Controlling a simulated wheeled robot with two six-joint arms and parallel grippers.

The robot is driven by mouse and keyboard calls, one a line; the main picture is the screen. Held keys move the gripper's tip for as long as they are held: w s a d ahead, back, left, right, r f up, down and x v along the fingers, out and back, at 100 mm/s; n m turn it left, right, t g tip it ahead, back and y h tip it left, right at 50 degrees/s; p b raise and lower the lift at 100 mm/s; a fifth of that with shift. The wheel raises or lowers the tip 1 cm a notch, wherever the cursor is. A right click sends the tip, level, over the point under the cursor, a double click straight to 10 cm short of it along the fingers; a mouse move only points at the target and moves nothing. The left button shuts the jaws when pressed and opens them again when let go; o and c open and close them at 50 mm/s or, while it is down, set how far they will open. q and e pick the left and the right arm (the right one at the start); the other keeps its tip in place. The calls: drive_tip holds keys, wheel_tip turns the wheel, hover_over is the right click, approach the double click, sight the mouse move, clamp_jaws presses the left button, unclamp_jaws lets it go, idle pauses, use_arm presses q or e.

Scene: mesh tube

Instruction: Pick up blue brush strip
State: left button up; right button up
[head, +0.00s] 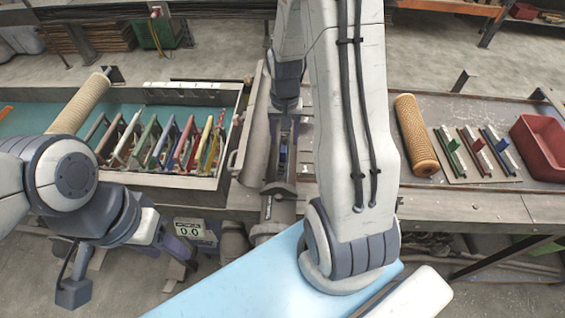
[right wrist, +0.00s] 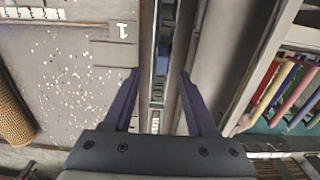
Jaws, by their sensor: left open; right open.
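Blue strips show in two places. One blue strip (head: 510,165) lies on a small board on the right-hand table, beside a red and a green one. Another blue strip (head: 165,143) stands in the slotted tray at left among several coloured ones. I cannot tell which is the brush strip. My right gripper (right wrist: 157,80) is open and empty over a narrow metal channel (right wrist: 160,65). In the head view its fingers are too small or hidden to make out. My left gripper (head: 72,292) is open and empty at lower left, in front of the table and away from the strips.
A tan roller (head: 415,135) and a red bin (head: 543,147) sit on the right table. A mesh roller (head: 80,103) lies at the left tray's edge. A light-blue panel (head: 245,283) is in front. My large arm link covers the middle of the scene.

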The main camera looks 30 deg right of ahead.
sight(283, 149)
drive_tip(key=f+b, duration=0.2)
drive_tip(key=f, duration=0.1)
drive_tip(key=f+b, duration=0.2)
drive_tip(key=shift+a+f+b, duration=0.2)
drive_tip(key=shift+f+b, duration=0.2)
drive_tip(key=shift+r, duration=0.1)
drive_tip(key=shift+c, duration=0.3)
clamp_jaws()
